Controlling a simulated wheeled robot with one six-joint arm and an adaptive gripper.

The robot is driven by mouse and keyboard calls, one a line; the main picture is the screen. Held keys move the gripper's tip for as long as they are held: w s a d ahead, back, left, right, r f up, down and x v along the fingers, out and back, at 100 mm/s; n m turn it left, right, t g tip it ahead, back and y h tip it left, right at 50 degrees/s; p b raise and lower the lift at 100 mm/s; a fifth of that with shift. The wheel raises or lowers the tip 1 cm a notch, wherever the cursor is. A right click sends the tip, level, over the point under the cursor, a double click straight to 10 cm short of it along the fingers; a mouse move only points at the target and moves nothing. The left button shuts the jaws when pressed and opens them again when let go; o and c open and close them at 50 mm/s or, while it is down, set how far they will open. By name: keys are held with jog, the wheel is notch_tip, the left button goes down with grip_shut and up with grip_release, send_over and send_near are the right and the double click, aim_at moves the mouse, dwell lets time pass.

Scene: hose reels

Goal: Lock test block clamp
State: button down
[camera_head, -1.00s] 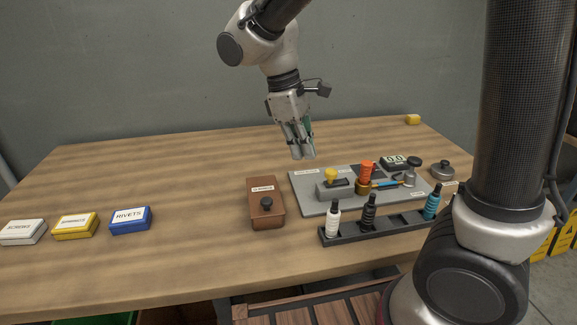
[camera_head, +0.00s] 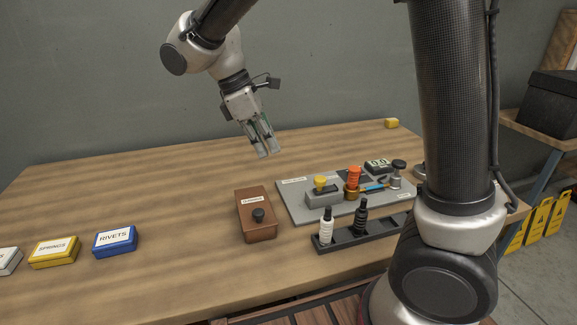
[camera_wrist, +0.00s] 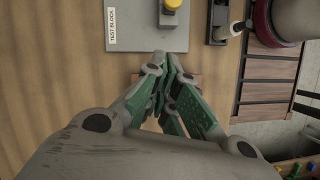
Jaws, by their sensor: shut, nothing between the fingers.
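A grey board (camera_head: 300,214) lies on the table; in the wrist view the board (camera_wrist: 135,35) carries a label reading TEST BLOCK. On it stands a grey block (camera_head: 325,199) with a yellow knob (camera_head: 320,181), which also shows at the top of the wrist view (camera_wrist: 172,4). Beside it are an orange-topped brass fitting (camera_head: 354,174), a blue piece (camera_head: 375,187) and a silver part with a black knob (camera_head: 398,166). Which part is the clamp I cannot tell for certain.
A brown box (camera_head: 256,226) with a black knob stands left of the board. A black rack (camera_head: 345,238) with bottles lies in front. Blue (camera_head: 115,243) and yellow (camera_head: 53,254) boxes sit at left. My column hides the right side. The table's back left is clear.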

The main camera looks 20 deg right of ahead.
send_near(312, 191)
jog(key=a+f, duration=0.3)
jog(key=f, duration=0.1)
jog(key=shift+a+f, duration=0.15)
jog(key=shift+a, duration=0.2)
jog(key=shift+s+d, duration=0.15)
jog(key=shift+d, duration=0.45)
jog(key=shift+s+d, duration=0.15)
jog(key=shift+d, duration=0.45)
jog(key=shift+s+d, duration=0.15)
jog(key=shift+d, duration=0.5)
jog(key=shift+d, duration=0.35)
jog(key=d, duration=0.3)
jog(key=shift+a, duration=0.1)
